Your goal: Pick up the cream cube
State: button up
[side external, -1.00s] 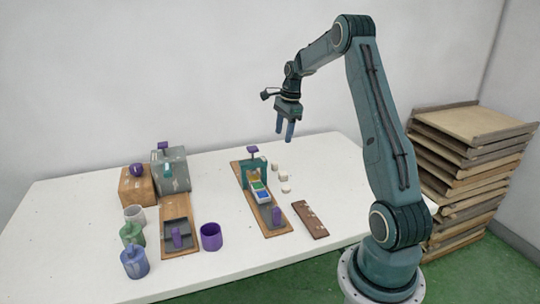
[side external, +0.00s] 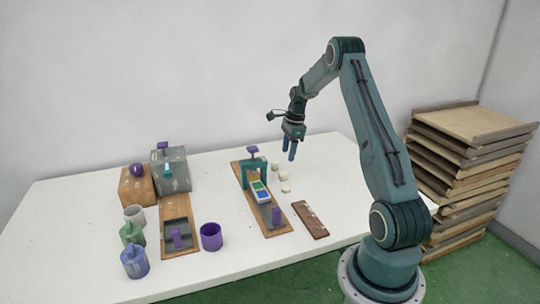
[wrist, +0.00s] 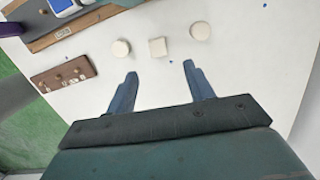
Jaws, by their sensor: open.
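The cream cube (wrist: 158,47) lies on the white table between two cream round pieces in the wrist view. It looks like the middle of three small cream pieces in the side view (side external: 284,177). My gripper (side external: 288,154) hangs above the table, over the area of these pieces, with its fingers pointing down. In the wrist view the two fingers (wrist: 160,69) are spread wide and nothing is between them. The cube shows just beyond the fingertips, roughly centred on the gap and apart from them.
Round cream pieces (wrist: 121,49) (wrist: 200,31) flank the cube closely. A brown pegged board (side external: 310,219) lies nearby. A wooden board (side external: 276,229) carries a teal arch (side external: 247,176) and a colour-patched tray (side external: 261,192). A purple cup (side external: 211,236) stands farther left. Table right of the pieces is clear.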

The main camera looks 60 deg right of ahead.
aim_at(283, 173)
jog(key=shift+w+a+f, duration=0.1)
jog(key=shift+f, duration=0.75)
jog(key=shift+w+a+f, duration=0.1)
jog(key=shift+f, duration=0.75)
jog(key=shift+w+a+f, duration=0.1)
jog(key=shift+a+f, duration=0.05)
jog(key=shift+f, duration=0.7)
jog(key=shift+w+a+f, duration=0.15)
jog(key=shift+a+f, duration=0.05)
jog(key=shift+f, duration=0.6)
jog(key=shift+w+a+f, duration=0.1)
jog(key=shift+a+f, duration=0.05)
jog(key=shift+f, duration=0.7)
jog(key=c, duration=1)
